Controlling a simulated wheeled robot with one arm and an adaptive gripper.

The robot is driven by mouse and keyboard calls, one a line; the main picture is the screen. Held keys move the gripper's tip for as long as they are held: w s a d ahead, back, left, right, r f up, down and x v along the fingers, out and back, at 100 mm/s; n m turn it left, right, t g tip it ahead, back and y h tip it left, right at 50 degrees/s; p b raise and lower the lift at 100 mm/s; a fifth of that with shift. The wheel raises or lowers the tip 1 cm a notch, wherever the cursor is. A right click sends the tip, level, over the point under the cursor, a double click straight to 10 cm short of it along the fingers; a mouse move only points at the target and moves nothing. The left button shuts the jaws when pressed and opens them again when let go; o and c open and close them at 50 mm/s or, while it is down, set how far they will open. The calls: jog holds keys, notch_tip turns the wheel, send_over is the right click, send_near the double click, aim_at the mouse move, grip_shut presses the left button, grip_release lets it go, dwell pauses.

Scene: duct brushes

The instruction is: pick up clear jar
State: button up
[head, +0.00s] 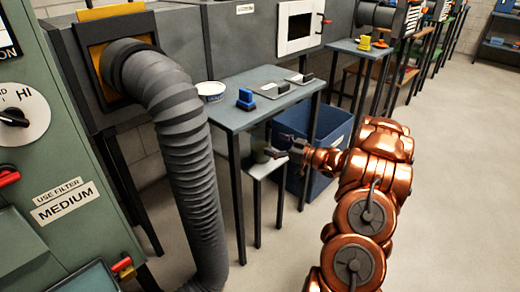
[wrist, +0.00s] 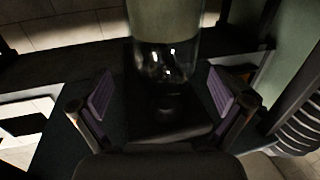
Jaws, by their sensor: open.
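The clear jar (wrist: 165,58) shows in the wrist view, just beyond and between the two purple-padded fingers of my open gripper (wrist: 162,92). Gaps show between the jar and both pads. The jar's top is cut off by the frame edge, and its glass is dark with bright glints low on it. The jar is too small and dark to make out clearly there.
A grey table (head: 265,108) stands over the stand, bearing a white round tub (head: 210,90), a blue item (head: 245,98) and brushes or flat tools. A blue bin (head: 325,128) stands behind my gripper. A ribbed duct hose (head: 180,130) is at left. The floor at right is clear.

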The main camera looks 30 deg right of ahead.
aim_at(261, 141)
jog(key=b+x, duration=0.1)
jog(key=x, duration=0.1)
jog(key=b+x, duration=0.1)
jog(key=x, duration=0.1)
jog(key=shift+a+f, duration=0.25)
jog(key=shift+a, duration=0.15)
jog(key=shift+w+a+r+b, duration=0.1)
jog(key=shift+w+a+b, duration=0.1)
jog(key=shift+w+b, duration=0.25)
jog(key=c, duration=1.1)
